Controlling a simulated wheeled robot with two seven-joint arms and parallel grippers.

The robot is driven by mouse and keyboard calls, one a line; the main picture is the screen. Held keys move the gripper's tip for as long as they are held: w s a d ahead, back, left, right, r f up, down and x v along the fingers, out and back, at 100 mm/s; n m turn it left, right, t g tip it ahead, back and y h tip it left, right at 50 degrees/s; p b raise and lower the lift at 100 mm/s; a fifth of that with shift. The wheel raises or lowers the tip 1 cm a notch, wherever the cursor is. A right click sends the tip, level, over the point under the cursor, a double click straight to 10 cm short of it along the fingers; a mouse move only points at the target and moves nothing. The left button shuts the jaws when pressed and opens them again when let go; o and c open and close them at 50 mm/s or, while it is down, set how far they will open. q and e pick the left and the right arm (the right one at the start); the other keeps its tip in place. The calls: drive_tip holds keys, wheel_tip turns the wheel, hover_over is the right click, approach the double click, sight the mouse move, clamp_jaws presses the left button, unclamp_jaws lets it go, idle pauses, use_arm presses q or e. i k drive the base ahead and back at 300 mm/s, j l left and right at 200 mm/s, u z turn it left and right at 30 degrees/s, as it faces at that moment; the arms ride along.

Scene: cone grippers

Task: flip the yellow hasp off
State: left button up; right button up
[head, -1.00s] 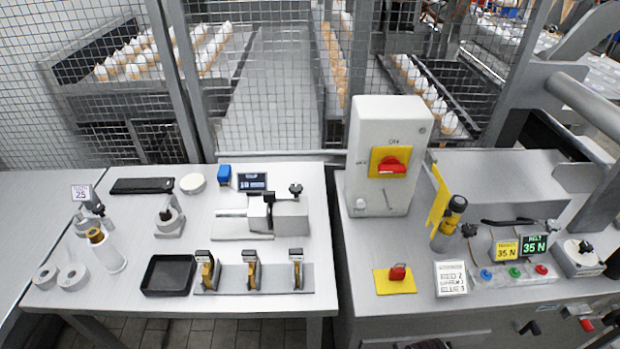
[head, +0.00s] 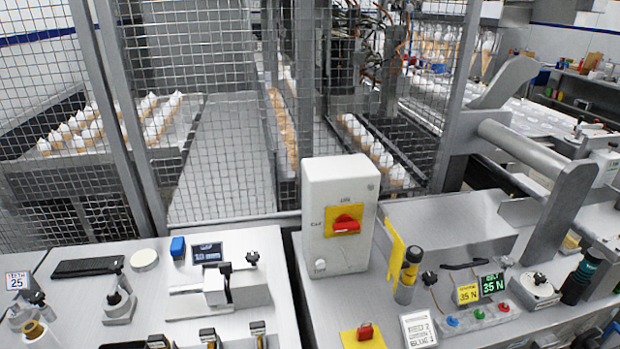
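A thin upright yellow flap (head: 394,250), which looks like the hasp, stands at the box's right side, slightly tilted. I cannot tell how it is fastened. A grey cylinder with a yellow and black top (head: 409,268) stands just right of the flap. Neither of my grippers is in view.
A small red knob (head: 365,330) on a yellow plate and a white label card (head: 418,329) lie at the front. A button strip (head: 480,316) and two displays stand right. The left bench (head: 85,300) holds several fixtures. Wire mesh fencing (head: 225,60) closes the back.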

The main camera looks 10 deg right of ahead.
sight(397, 262)
drive_tip(key=i+l+u, duration=0.15)
drive_tip(key=l+u, duration=0.15)
drive_tip(key=l, duration=0.85)
drive_tip(key=l+u, duration=0.25)
drive_tip(key=l, duration=0.9)
drive_tip(key=k+l+u, duration=0.1)
drive_tip(key=k+l, duration=0.2)
